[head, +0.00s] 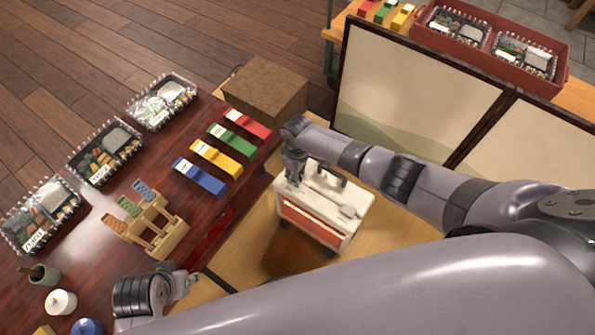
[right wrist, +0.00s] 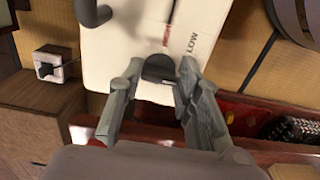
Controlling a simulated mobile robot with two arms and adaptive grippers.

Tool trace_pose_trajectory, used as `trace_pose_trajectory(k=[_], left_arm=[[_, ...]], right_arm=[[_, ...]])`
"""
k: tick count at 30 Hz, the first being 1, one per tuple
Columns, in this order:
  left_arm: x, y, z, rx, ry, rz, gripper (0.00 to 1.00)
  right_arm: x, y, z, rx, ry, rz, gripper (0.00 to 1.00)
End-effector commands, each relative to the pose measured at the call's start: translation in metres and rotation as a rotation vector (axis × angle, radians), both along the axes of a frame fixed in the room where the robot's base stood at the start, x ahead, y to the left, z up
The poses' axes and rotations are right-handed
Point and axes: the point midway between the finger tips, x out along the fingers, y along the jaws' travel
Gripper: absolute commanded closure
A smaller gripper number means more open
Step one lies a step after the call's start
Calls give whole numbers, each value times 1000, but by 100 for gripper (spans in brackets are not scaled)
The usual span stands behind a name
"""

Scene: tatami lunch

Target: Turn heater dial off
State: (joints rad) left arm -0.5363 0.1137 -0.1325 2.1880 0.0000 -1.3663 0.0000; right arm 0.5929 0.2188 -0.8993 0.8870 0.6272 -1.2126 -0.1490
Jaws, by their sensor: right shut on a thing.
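The heater (head: 325,205) is a white box with a glowing orange front, standing on the tatami right of the low table. Its white top also shows in the right wrist view (right wrist: 205,25), with HIGH and LOW printed on it. The dark round dial (right wrist: 158,68) sits below these words, between the fingers. My right gripper (head: 293,180) reaches down onto the heater's top left corner. In the right wrist view its fingers (right wrist: 158,80) are shut on the dial. My left gripper (head: 190,281) is over the table's near edge, away from the heater; its jaws are too small to judge.
The dark red table (head: 110,195) holds several bento boxes (head: 105,152), coloured cases (head: 215,158) and a wooden stand (head: 150,225). A brown wooden box (head: 265,90) stands behind the heater. A folding screen (head: 410,95) stands behind my right arm.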

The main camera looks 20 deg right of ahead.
Motion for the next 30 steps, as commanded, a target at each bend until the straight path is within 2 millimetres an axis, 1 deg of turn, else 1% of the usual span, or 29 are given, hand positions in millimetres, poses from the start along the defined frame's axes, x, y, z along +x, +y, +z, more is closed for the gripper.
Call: trace_pose_trajectory(k=[4,14,15,23,30], left_arm=[[0,0,-4,0,3,0,64],[0,0,-4,1,3,0,64],[0,0,-4,1,3,0,64],[0,0,-4,1,3,0,64],[0,0,-4,0,2,0,64]], right_arm=[[-1,0,0,0,1,-13,96],[0,0,0,0,1,-15,96],[0,0,0,0,1,-14,66],[0,0,0,0,0,-13,49],[0,0,0,0,0,-12,48]])
